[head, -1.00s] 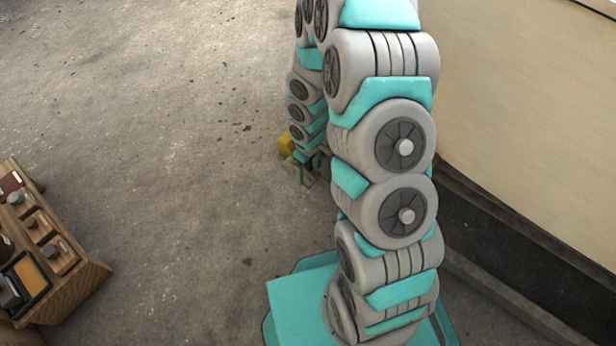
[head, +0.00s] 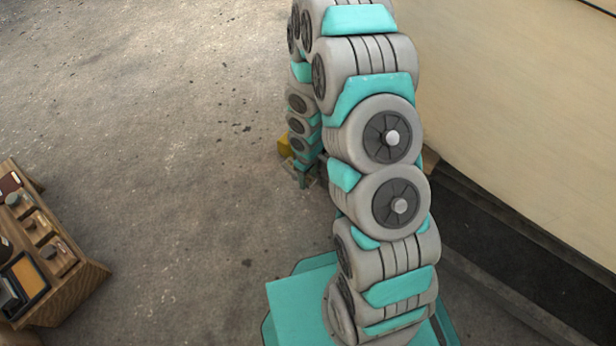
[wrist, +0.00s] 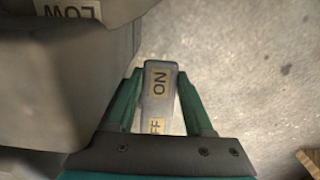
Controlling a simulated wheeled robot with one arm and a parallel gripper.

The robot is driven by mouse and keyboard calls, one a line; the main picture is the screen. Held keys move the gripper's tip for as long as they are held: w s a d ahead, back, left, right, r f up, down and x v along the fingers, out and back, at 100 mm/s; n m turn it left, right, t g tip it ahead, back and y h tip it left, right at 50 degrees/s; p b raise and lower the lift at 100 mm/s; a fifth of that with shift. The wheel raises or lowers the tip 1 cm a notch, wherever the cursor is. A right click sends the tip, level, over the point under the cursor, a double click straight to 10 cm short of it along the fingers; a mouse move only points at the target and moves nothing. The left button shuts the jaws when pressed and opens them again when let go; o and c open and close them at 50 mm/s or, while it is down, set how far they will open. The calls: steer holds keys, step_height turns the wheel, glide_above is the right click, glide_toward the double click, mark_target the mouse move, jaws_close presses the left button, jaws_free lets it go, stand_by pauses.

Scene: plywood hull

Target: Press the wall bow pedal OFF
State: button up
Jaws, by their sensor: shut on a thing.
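In the wrist view a grey pedal (wrist: 160,106) lies between my gripper's two green fingers. Its far end carries an ON label, and a partly hidden label reading "FF" shows nearer my gripper's base. My gripper (wrist: 160,76) is shut on the pedal, with one finger along each side. In the head view my gripper (head: 303,178) is low near the floor, beyond my arm, and largely hidden. The pedal cannot be made out there.
A grey block labelled LOW (wrist: 98,40) stands left of the pedal. A small yellow object (head: 284,146) is beside my gripper. A wooden unit with small items (head: 80,271) stands at left. A pale panel (head: 520,100) rises at right. The floor between is clear.

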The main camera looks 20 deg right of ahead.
jaws_close()
